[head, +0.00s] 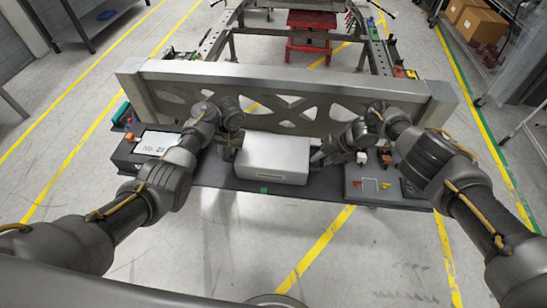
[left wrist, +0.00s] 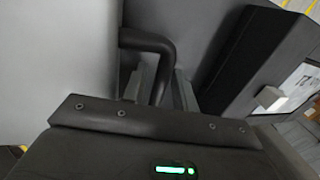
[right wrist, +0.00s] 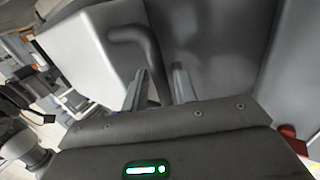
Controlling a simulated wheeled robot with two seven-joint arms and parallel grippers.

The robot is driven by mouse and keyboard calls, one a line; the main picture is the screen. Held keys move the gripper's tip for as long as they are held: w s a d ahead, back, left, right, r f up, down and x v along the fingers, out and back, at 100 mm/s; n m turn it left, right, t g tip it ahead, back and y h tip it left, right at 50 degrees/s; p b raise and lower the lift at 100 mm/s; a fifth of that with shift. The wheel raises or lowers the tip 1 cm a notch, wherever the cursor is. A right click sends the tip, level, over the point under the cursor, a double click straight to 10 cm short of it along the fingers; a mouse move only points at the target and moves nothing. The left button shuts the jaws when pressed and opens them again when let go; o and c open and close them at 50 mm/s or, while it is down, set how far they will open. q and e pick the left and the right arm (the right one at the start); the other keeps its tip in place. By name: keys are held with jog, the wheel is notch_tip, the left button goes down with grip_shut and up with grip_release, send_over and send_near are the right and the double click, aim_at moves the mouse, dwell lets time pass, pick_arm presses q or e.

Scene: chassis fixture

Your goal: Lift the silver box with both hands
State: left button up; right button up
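The silver box (head: 273,158) sits on the dark base in the middle of the head view, in front of the grey metal crossbeam. A dark bent handle is on each side of it. In the left wrist view the left handle (left wrist: 150,40) runs down between the fingers of my left gripper (left wrist: 160,92), which look open around it. In the right wrist view the right handle (right wrist: 135,34) runs down between the fingers of my right gripper (right wrist: 158,88), which also look open, with a gap showing. The lower handle ends are hidden by the gripper bodies.
The grey crossbeam (head: 290,78) stands close behind the box. A white sheet (head: 155,143) lies on the base at left; small orange and white parts (head: 384,158) stand at right. A red lift (head: 309,38) is farther back. The floor in front is clear.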

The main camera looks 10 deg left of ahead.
pick_arm(q)
grip_shut()
pick_arm(e)
grip_shut()
dwell(0.7)
jog(key=shift+w, duration=0.1)
